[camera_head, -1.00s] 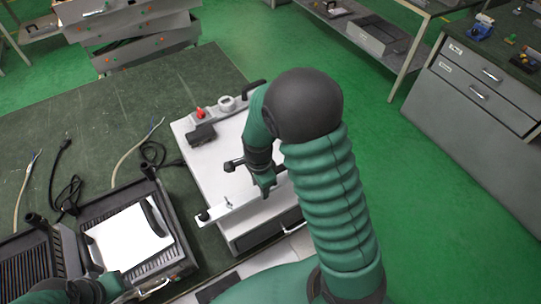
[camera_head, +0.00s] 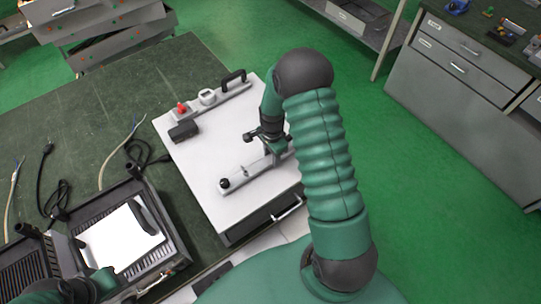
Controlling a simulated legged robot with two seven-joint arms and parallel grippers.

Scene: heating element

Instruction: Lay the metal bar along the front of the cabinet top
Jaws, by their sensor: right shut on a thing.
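The metal bar (camera_head: 240,176) is a light strip with a black knob at its left end, above the white cabinet top (camera_head: 205,165). It runs slantwise, roughly parallel to the cabinet's front edge but set back from it. My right gripper (camera_head: 273,155) is shut on the bar toward its right part; my forearm hides the bar's far end. I cannot tell whether the bar touches the top. My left gripper (camera_head: 103,284) is partly seen at the lower left edge, its jaws unclear.
At the back of the cabinet top stand a grey strip with a red button (camera_head: 182,108), a black handle (camera_head: 232,78) and a black block (camera_head: 184,131). An open black case with a shiny panel (camera_head: 122,238) lies left. Cables (camera_head: 118,152) lie on the green table.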

